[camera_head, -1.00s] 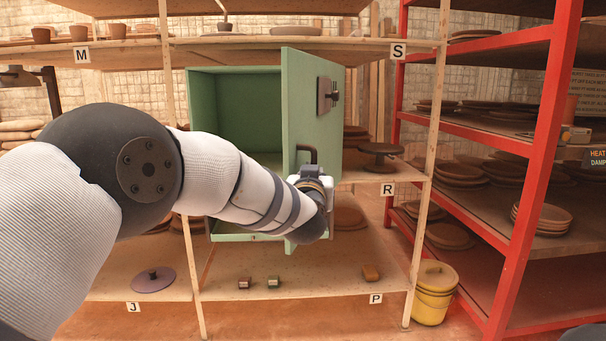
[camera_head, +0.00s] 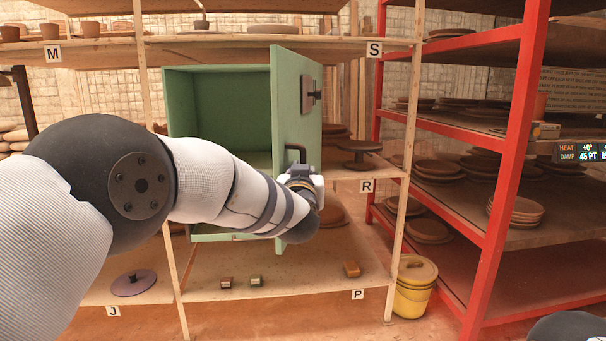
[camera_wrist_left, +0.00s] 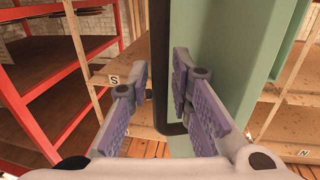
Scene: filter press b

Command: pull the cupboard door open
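The green cupboard (camera_head: 218,105) stands on the wooden shelf with its front open and its inside showing empty where visible. Its door (camera_head: 285,120) is swung well out towards me, hinged on the right. A dark bar handle (camera_head: 297,150) is on the door's outer face. My left gripper (camera_head: 300,172) is at the handle, its fingers mostly hidden by the wrist in the head view. My right gripper is not in view.
A red rack (camera_head: 505,170) with plates stands at the right. A yellow bucket (camera_head: 414,285) is on the floor beside it. Small blocks (camera_head: 255,280) and a purple lid (camera_head: 134,283) lie on the lower shelf. A dark stand (camera_head: 352,150) is right of the door.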

